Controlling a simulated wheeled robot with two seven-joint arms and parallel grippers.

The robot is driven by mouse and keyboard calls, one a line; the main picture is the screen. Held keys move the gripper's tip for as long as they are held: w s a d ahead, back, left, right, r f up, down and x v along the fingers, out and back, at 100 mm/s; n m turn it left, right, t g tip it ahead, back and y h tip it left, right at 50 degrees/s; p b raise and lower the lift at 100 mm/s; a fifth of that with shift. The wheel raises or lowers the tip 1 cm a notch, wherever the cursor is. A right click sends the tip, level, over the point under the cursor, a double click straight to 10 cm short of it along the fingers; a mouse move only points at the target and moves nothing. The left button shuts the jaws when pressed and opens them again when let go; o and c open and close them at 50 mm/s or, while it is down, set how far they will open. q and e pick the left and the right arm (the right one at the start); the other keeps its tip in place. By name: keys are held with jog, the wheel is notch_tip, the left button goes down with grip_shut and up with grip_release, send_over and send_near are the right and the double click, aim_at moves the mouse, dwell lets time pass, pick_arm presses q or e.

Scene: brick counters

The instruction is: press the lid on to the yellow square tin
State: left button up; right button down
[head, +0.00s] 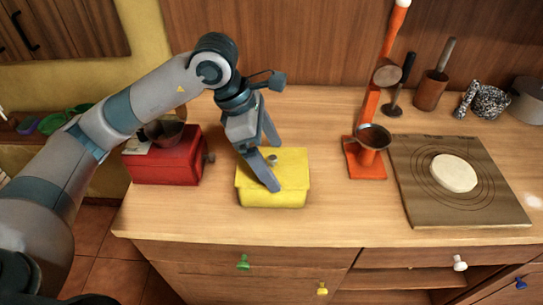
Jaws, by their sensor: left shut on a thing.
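The yellow square tin (270,199) stands on the wooden counter near its front edge. Its yellow lid (296,166) is on top, with a small grey knob (272,159). I cannot tell whether the lid is fully seated. My left gripper (275,169) reaches down from above with one finger on either side of the knob, shut on the lid. The near finger hides part of the lid's top. My right gripper is not in view.
A red box-shaped grinder (168,163) stands to the left of the tin. An orange stand (364,160) with a metal bowl is to the right. Further right, a board (478,205) carries pale dough (454,173). The counter between tin and stand is clear.

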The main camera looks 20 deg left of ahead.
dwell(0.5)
pick_arm(q)
jog(key=o, duration=0.9)
jog(key=shift+o, duration=0.2)
jog(key=shift+r, duration=0.15)
jog(key=shift+r+p, duration=1.3)
jog(key=shift+r, duration=2.05)
grip_shut()
